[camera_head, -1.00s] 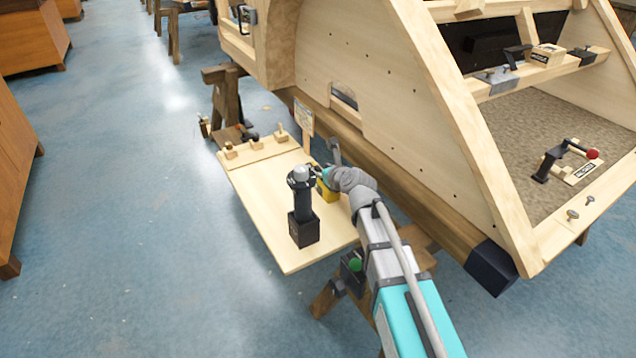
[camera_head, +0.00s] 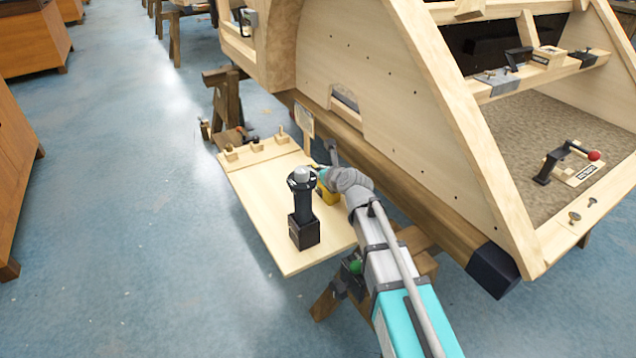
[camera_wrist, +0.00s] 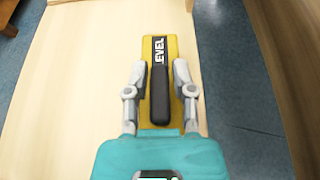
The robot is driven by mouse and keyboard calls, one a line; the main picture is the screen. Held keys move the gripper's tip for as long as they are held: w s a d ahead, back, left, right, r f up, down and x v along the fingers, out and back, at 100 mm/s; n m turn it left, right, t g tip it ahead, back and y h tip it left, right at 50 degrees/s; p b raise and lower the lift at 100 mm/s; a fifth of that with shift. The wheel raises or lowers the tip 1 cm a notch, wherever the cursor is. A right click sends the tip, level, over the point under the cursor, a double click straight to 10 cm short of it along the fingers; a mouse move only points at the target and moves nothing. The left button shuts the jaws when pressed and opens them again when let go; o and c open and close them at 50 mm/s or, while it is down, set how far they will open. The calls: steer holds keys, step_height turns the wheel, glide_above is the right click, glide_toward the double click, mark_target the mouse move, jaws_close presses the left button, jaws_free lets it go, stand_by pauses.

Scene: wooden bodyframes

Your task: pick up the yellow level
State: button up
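The yellow level (camera_wrist: 165,46) lies flat on the pale board, its black handle (camera_wrist: 160,95) facing up and its lettering at the far end in the wrist view. My gripper (camera_wrist: 160,78) is open above it, with one finger on each side of the handle. Narrow gaps seem to show between the fingers and the handle. In the head view, part of the yellow level (camera_head: 328,193) shows beneath my gripper; my gripper and arm hide the rest.
A black stand with a silver top (camera_head: 304,230) stands on the board (camera_head: 262,205), left of my arm. Wooden pegs (camera_head: 256,145) line the board's far edge. The large wooden frame (camera_head: 395,95) rises close on the right. Open blue floor lies left.

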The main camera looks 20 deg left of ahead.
mark_target(319, 169)
jaws_close()
steer(key=shift+r, duration=0.15)
step_height(319, 169, up, 3)
steer(key=p, duration=0.3)
steer(key=s+d+r+p, duration=0.2)
steer(key=d+r+p, duration=0.7)
steer(key=d, duration=0.4)
steer(key=shift+s+d+r+p, duration=0.25)
steer(key=shift+d+r+p, duration=0.15)
steer(key=shift+p, duration=0.1)
